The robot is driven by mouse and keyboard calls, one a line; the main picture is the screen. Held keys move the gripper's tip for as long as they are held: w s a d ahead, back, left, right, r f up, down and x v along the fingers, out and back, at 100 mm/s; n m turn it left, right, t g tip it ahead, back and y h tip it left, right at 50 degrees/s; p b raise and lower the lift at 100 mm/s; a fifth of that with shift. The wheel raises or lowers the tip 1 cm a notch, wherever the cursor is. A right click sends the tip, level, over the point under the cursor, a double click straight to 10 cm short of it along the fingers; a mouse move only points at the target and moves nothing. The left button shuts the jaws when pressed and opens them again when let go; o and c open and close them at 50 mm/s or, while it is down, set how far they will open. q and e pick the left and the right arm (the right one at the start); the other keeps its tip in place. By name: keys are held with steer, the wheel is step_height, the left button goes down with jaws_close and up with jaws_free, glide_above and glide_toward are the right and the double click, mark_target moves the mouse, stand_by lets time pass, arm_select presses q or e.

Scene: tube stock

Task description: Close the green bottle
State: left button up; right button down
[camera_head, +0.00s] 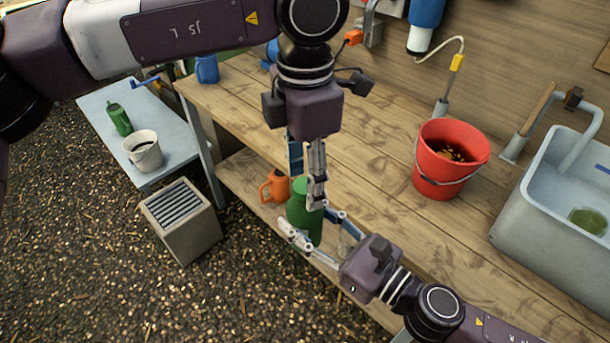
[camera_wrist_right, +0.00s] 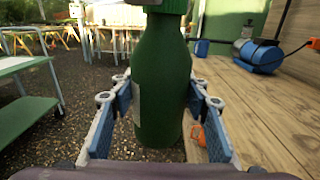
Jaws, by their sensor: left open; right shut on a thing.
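The green bottle (camera_head: 301,222) stands upright in my right gripper (camera_head: 308,228), near the front edge of the wooden bench. In the right wrist view the bottle (camera_wrist_right: 162,85) fills the middle, with a blue-padded finger on each side of its body. My right gripper is shut on it. My left gripper (camera_head: 307,190) points down right above the bottle and is open.
An orange jug (camera_head: 273,187) stands on the lower shelf behind the bottle. A red bucket (camera_head: 446,165) and a sink (camera_head: 540,225) are on the right. A side table (camera_head: 100,110) holds another green bottle (camera_head: 119,119) and a white bucket (camera_head: 143,153). The bench middle is clear.

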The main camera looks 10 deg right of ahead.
arm_select(q)
step_height(320, 180, up, 12)
stand_by(0.4)
steer(key=shift+f, duration=0.1)
stand_by(0.4)
